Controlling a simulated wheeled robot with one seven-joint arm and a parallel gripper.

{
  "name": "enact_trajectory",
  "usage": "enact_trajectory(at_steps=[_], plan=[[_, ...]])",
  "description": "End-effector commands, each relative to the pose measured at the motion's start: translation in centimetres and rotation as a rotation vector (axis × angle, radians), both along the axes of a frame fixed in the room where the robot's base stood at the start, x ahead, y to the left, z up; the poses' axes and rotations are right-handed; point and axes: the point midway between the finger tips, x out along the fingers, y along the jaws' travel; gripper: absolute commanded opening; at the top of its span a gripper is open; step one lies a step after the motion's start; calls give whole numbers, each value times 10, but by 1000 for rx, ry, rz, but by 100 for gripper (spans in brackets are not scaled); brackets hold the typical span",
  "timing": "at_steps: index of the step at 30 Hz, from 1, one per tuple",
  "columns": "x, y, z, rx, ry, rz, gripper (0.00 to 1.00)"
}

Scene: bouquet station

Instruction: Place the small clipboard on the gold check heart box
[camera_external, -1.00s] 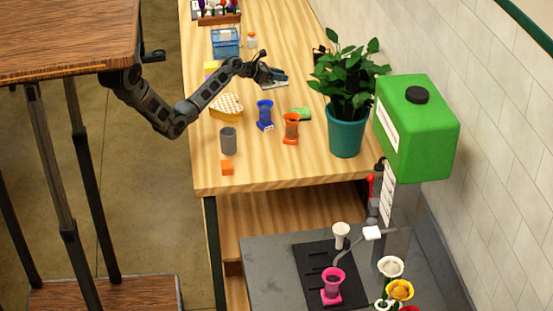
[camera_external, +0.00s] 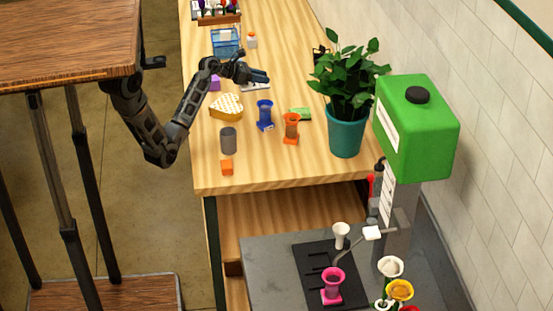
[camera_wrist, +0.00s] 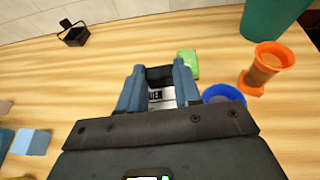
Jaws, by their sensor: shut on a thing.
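My gripper (camera_external: 264,77) is over the wooden table, behind and to the right of the gold check heart box (camera_external: 227,107). It is shut on the small clipboard, whose pale edge (camera_external: 254,87) shows just below the fingers. In the wrist view, the clipboard's silver part with dark lettering (camera_wrist: 160,96) shows between the blue-grey fingers (camera_wrist: 160,82); the rest is hidden. The heart box lies flat, with a gold-and-white check side and a pale patterned top that looks bare. The wrist view does not show the heart box.
A blue vase (camera_external: 264,114) and an orange vase (camera_external: 291,127) stand right of the heart box, with a green block (camera_external: 300,113) near them. A potted plant (camera_external: 346,132) stands at right.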

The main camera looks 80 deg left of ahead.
Motion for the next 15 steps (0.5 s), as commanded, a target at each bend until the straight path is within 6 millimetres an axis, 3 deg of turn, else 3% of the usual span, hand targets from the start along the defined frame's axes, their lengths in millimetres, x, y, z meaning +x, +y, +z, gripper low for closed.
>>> enact_trajectory(at_steps=[1, 6, 10, 15], plan=[[-18, -10, 0, 3, -4, -13, 3], [-68, -43, 9, 1, -1, -59, 3], [-94, -62, 14, 0, 0, -82, 3], [-108, -70, 14, -2, 0, -96, 3]])
